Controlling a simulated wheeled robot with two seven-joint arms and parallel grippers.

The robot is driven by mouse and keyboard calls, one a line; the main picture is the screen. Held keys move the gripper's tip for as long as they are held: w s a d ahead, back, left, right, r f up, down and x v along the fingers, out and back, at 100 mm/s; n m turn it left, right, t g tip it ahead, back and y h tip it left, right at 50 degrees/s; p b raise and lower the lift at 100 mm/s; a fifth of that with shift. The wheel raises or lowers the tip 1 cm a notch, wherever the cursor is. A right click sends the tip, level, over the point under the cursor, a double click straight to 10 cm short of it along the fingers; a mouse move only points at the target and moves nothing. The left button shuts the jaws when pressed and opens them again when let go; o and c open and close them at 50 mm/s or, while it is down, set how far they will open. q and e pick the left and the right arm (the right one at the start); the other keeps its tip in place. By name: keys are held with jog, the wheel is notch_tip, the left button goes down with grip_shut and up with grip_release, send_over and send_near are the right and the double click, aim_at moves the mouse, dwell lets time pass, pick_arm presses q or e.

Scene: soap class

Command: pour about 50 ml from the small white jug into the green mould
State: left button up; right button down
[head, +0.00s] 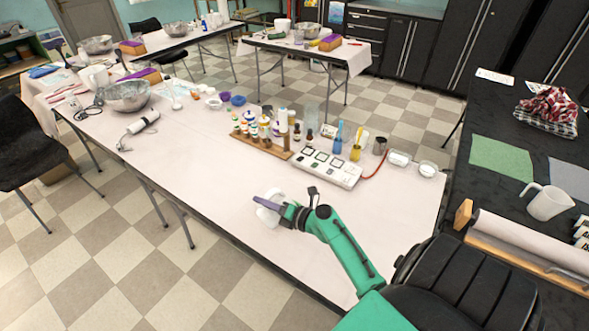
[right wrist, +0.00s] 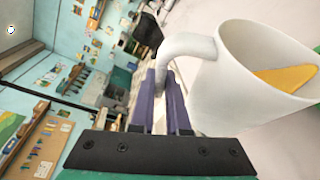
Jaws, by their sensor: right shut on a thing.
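The small white jug (right wrist: 240,75) fills the right side of the right wrist view, with orange liquid (right wrist: 287,77) showing inside its mouth. My right gripper (right wrist: 165,95) is shut on the jug's handle (right wrist: 188,46). In the head view the jug (head: 268,211) is a white shape at the purple fingers of my right gripper (head: 289,211), over the front middle of the near table. The jug looks tilted, but how far I cannot tell. I cannot make out the green mould in either view. My left gripper is not in view.
On the near table (head: 200,165), a white device with square pads (head: 326,167) and a wooden rack of bottles (head: 262,143) stand behind the gripper. A steel bowl (head: 126,95) is at far left. A larger white jug (head: 549,202) stands on the black table at right. The table's front left is clear.

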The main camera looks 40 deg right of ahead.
jog(key=shift+d+r+m+b, duration=0.4)
jog(key=shift+d+r+b, duration=0.05)
jog(key=shift+d, duration=0.05)
jog(key=shift+a+r, duration=0.15)
dwell(0.5)
jog(key=shift+d+r+m+t+y+p, duration=0.3)
jog(key=shift+d+r+m+t+p, duration=0.1)
jog(key=shift+d+r+m, duration=0.25)
dwell(1.1)
jog(key=shift+f, duration=0.15)
jog(key=shift+a+f+n+g, duration=0.15)
jog(key=shift+a+f+n, duration=0.25)
jog(key=shift+a, duration=0.15)
jog(key=shift+a+f+n+g, duration=0.15)
jog(key=shift+a+f+n, duration=0.15)
jog(key=shift+a, duration=0.2)
jog(key=a+f+n+p, duration=0.1)
jog(key=a+f+n+g+h+p, duration=0.1)
jog(key=a+n+p, duration=0.1)
jog(key=a+f+n+p, duration=0.1)
jog(key=shift+w+a+f+n+h+p, duration=0.2)
jog(key=shift+f+n+h+p, duration=0.1)
jog(key=shift+n+h, duration=0.1)
jog(key=shift+d, duration=0.15)
